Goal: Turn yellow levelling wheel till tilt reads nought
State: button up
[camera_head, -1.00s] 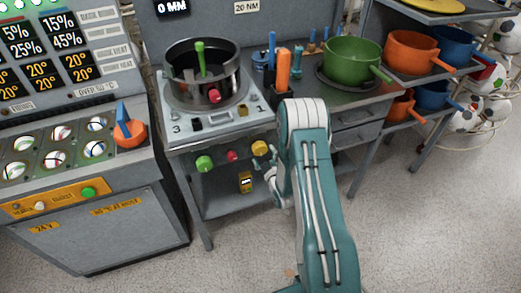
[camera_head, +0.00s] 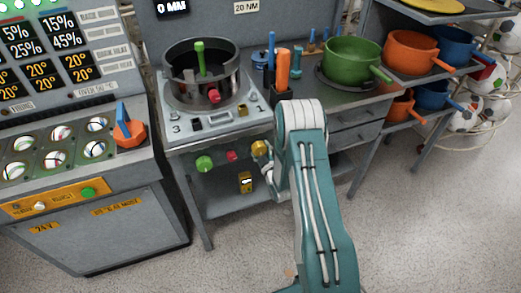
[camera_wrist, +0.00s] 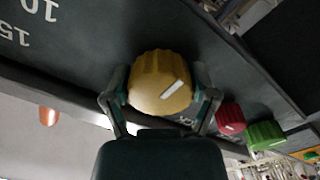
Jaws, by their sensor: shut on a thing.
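The yellow levelling wheel (camera_head: 259,147) is on the front edge of the press bench, right of a red knob and a green knob. In the wrist view the yellow wheel (camera_wrist: 160,82) is ribbed with a slanted white mark on its face. My gripper (camera_head: 264,160) is at the wheel; in the wrist view my gripper (camera_wrist: 160,98) has one finger on each side of it, shut on it. A small yellow-framed display (camera_head: 246,182) hangs below the knobs; its reading is too small to make out.
The red knob (camera_head: 232,156) and green knob (camera_head: 204,163) sit close to the left of the wheel. The press pot (camera_head: 201,75) stands above. A drawer unit (camera_head: 355,135) is to the right. Open floor (camera_head: 430,220) lies at front right.

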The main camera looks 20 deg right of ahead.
jog(key=shift+m, duration=0.3)
jog(key=m, duration=0.3)
jog(key=shift+a+f+m, duration=0.1)
jog(key=shift+a+m, duration=0.05)
jog(key=shift+m, duration=0.15)
jog(key=m, duration=0.3)
jog(key=shift+a+m, duration=0.1)
jog(key=shift+m, duration=0.2)
jog(key=m, duration=0.6)
jog(key=shift+a+m, duration=0.15)
jog(key=shift+m, duration=0.45)
jog(key=o, duration=1)
